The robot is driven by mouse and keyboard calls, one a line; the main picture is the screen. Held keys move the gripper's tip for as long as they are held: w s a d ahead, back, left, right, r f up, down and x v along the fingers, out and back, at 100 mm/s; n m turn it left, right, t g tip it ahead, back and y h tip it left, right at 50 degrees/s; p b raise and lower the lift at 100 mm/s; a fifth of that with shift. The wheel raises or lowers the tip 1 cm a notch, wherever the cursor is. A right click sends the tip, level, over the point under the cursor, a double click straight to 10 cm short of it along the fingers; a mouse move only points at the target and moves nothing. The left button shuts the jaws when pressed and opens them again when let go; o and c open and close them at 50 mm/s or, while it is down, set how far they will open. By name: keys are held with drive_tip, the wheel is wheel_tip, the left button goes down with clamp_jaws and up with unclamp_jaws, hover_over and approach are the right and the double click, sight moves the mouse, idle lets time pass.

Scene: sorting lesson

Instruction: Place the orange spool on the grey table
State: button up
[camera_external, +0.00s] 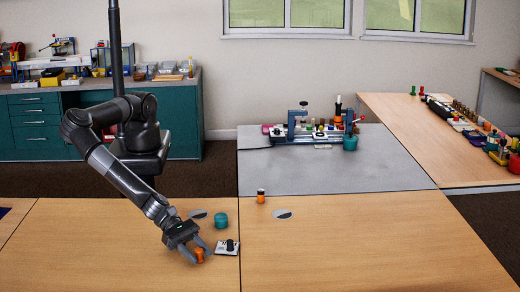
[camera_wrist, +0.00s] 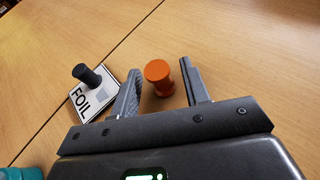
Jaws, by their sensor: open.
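The orange spool (camera_external: 199,254) stands on the near wooden table, left of the seam between two table sections. My gripper (camera_external: 198,255) is low over it. In the wrist view the orange spool (camera_wrist: 159,76) stands between the two open fingers of my gripper (camera_wrist: 158,85), with a visible gap to the right finger. I cannot tell whether the left finger touches it. The grey table (camera_external: 335,165) lies behind the wooden table, and its front half is bare.
A white FOIL card (camera_wrist: 90,100) with a black peg lies just beside the left finger. A teal round container (camera_external: 221,220) stands behind it. An orange and black bottle (camera_external: 261,196) stands near the grey table's front edge.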

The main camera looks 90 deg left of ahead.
drive_tip(key=shift+w+d+f, duration=0.2)
drive_tip(key=shift+w+d, duration=0.1)
drive_tip(key=shift+w, duration=0.05)
drive_tip(key=shift+c, duration=0.5)
clamp_jaws()
